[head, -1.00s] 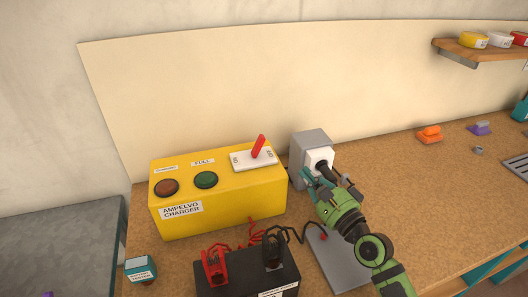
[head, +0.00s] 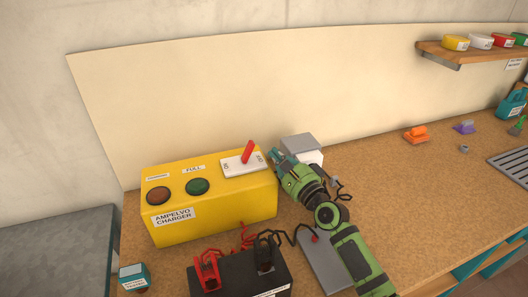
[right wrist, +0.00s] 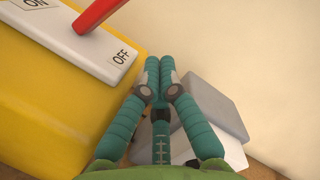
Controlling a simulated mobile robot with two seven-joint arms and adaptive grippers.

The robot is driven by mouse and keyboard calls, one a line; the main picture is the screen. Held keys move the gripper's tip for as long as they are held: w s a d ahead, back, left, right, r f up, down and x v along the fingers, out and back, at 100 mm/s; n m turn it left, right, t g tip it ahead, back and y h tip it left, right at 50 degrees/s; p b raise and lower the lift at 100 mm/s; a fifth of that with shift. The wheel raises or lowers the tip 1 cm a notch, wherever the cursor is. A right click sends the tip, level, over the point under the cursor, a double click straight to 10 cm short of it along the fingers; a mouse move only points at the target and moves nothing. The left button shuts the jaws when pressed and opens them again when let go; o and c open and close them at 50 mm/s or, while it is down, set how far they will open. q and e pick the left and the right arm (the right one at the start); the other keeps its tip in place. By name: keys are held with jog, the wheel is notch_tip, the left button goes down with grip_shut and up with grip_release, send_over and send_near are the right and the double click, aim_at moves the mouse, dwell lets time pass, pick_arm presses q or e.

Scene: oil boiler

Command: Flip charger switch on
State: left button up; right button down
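The yellow Ampelvo charger (head: 225,212) stands on the workbench. On its top is a white switch plate (head: 234,168) with a red lever (head: 248,152), tilted toward the side marked OFF. The plate (right wrist: 60,38) and lever (right wrist: 100,12) also show, cut off, at the upper left of the right wrist view. My right gripper (head: 277,157) is just right of the plate, apart from the lever. In the right wrist view its teal fingers (right wrist: 160,64) are together with nothing between them. My left gripper is not in view.
A grey and white box (head: 301,144) stands right behind my right gripper. A black battery (head: 240,280) with red and black clamps and cables is in front of the charger. The bench to the right is mostly clear, with small orange and purple objects at the back.

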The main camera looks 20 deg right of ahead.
aim_at(264, 163)
jog(key=a+r+p, duration=0.1)
jog(key=a+p, duration=0.1)
jog(key=a, duration=0.1)
jog(key=shift+r+p, duration=0.4)
jog(key=shift+a, duration=0.4)
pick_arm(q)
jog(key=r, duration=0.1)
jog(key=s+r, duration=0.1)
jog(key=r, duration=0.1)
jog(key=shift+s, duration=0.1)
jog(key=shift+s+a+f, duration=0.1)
pick_arm(e)
jog(key=shift+w, duration=0.15)
